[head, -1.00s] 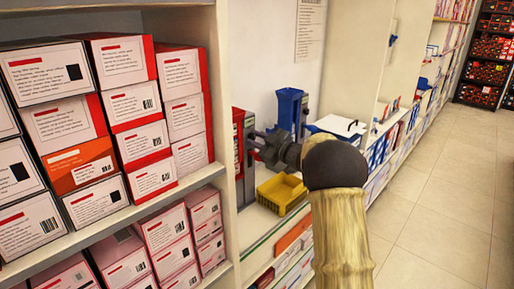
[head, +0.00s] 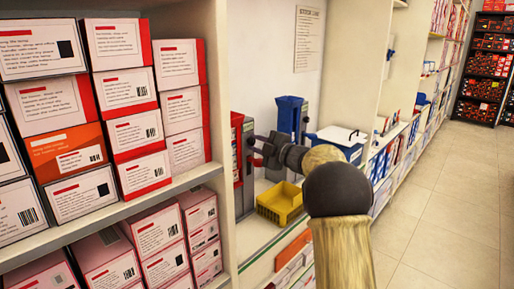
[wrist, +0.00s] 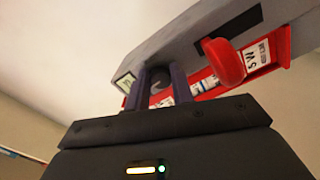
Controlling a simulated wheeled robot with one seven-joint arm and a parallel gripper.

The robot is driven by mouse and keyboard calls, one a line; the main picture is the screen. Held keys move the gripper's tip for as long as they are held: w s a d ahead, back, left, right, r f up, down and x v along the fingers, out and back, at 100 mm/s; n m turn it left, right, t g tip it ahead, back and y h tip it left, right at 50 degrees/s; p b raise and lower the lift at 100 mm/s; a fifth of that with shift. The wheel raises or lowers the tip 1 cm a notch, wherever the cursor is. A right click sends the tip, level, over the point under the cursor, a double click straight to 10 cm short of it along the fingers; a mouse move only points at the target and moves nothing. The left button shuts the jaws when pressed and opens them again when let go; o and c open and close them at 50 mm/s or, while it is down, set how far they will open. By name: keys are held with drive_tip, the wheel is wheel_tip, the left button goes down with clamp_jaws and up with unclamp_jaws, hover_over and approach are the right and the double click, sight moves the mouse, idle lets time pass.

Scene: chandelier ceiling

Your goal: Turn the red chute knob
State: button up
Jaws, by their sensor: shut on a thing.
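The red chute (head: 238,140) is a tall unit with a red front and grey body, standing on the shelf beside the white upright. In the wrist view its grey body and red labelled front (wrist: 205,88) appear tilted, with a rounded red piece (wrist: 226,62) sticking out. A small dark round knob (wrist: 160,77) sits on the grey body. My gripper (wrist: 161,92) has its two fingers on either side of this knob and is shut on it. In the head view my gripper (head: 258,150) reaches the unit's right side; the knob is hidden there.
A yellow bin (head: 281,203) sits on the shelf below my gripper. A blue chute (head: 291,118) stands just behind to the right, with a blue-and-white box (head: 338,142) beyond. Stacked boxes (head: 135,134) fill the shelves at left. The tiled floor (head: 437,190) at right is clear.

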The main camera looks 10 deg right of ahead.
drive_tip(key=shift+f, duration=0.1)
drive_tip(key=o, duration=1)
drive_tip(key=shift+s+d, duration=0.1)
drive_tip(key=shift+s, duration=0.05)
drive_tip(key=v, duration=1.7)
drive_tip(key=shift+b, duration=0.35)
